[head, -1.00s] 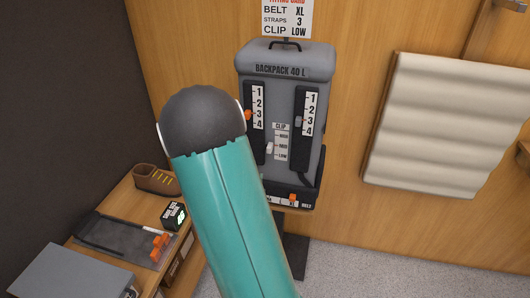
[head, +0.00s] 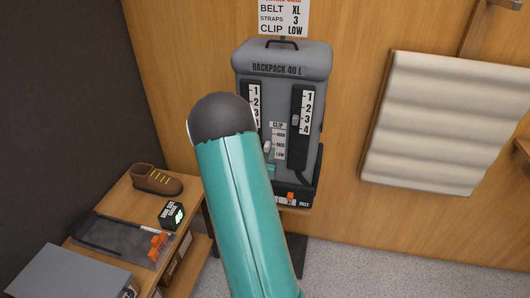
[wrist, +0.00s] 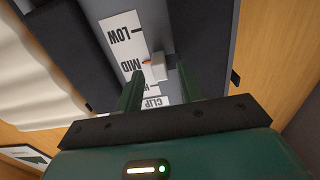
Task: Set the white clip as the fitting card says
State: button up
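The white clip (head: 267,147) is a small slider on the front of the grey backpack (head: 284,58). It also shows in the wrist view (wrist: 158,68), where its orange pointer is at about the MID mark on the white scale (wrist: 122,38), which appears upside down. The fitting card (head: 284,20) reads BELT XL, STRAPS 3, CLIP LOW. My gripper (wrist: 160,78) is open, one finger on each side of the clip, with a small gap visible on both sides. In the head view my arm hides most of the gripper.
The right strap slider (head: 295,120) is near 3; my arm hides the left one. The orange belt slider (head: 291,196) is near XL. A bench at left holds a brown shoe (head: 157,180), a black box (head: 172,214) and a grey tray (head: 115,243). A cream panel (head: 445,125) hangs at right.

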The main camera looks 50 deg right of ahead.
jog(key=shift+w+d, duration=0.15)
jog(key=shift+d, duration=0.15)
grip_shut()
jog(key=shift+f, duration=2.55)
grip_release()
